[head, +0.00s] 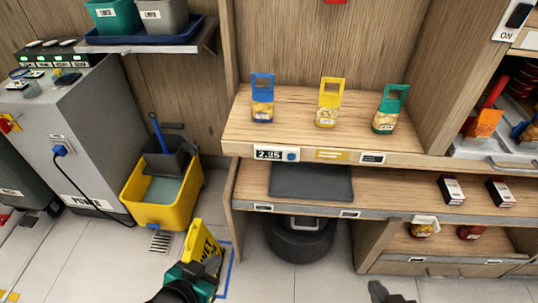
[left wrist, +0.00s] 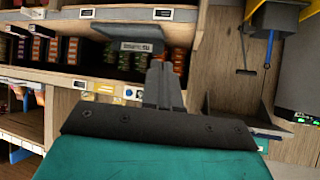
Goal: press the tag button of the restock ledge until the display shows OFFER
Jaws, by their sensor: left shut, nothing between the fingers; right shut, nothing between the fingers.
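The restock ledge (head: 240,129) is a wooden shelf with a tag display (head: 268,154) on its front edge reading 2.35. The round blue tag button (head: 291,156) sits just right of the display. In the left wrist view the blue button (left wrist: 128,93) shows left of the fingers, and the display is mostly hidden behind them. My left gripper (head: 213,263), teal and black, is low and left of the ledge, apart from the button. Its shut, empty fingers (left wrist: 163,84) show in the left wrist view. My right gripper (head: 383,290) is shut at the bottom edge.
Blue, yellow and green bags (head: 327,117) stand on the ledge. A yellow tag (head: 332,155) is right of the button. A dark mat (head: 311,181) lies on the shelf below. A yellow WET sign (head: 203,242) stands by my left gripper, with a yellow mop bucket (head: 150,212) behind.

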